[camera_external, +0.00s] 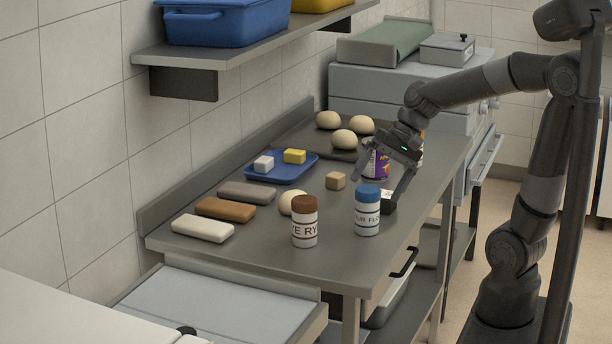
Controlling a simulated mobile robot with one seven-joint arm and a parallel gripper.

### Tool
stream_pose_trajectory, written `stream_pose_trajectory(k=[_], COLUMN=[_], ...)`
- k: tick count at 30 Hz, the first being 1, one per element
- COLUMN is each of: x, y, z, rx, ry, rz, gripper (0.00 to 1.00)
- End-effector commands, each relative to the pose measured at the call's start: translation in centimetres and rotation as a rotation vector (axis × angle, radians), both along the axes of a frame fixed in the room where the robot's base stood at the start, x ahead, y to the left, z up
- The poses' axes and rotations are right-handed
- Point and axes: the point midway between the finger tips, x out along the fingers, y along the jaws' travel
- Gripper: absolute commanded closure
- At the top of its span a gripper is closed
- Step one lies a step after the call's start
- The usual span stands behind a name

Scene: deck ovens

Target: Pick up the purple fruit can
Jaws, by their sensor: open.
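The purple fruit can (376,166) stands upright on the grey worktable (270,262), toward its right side. It has a purple label with yellow and white print. My gripper (379,188) reaches down over the can from the upper right. Its fingers are spread, one toward the left of the can and one in front of it to the right. The gripper hides part of the can's top and right side. I cannot tell whether a finger touches it. The can appears to rest on the table, not held.
A blue-lidded jar (367,212) and a brown-lidded jar (304,222) stand in front. A small dark item with a white top (388,201) lies near the right finger.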

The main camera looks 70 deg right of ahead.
Motion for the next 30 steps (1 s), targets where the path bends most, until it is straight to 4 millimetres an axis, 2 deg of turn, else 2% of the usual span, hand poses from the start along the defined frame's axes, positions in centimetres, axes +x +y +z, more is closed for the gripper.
stream_pose_trajectory(k=[1,5,8,11,17,20,23,24,27,30], x=[1.4,5.0,7.7,10.2,13.6,14.2,13.8,13.3,11.8,10.0], y=[-1.1,-3.8,-6.9,-10.7,-20.7,-26.7,-33.2,-35.7,-41.4,-45.8], z=[-0.3,-0.7,-1.0,-1.5,-3.0,-4.2,-5.8,-6.5,-8.3,-9.9], rx=[0.078,0.292,0.457,0.625,0.962,1.131,1.300,1.364,1.508,1.616], ry=[0.024,0.056,0.067,0.065,0.016,-0.031,-0.097,-0.127,-0.206,-0.278], rz=[-0.078,-0.276,-0.432,-0.588,-0.896,-1.047,-1.195,-1.252,-1.370,-1.459], gripper=[0.00,0.00,0.00,0.00,0.00,0.00,0.00,0.00,0.00,0.00])
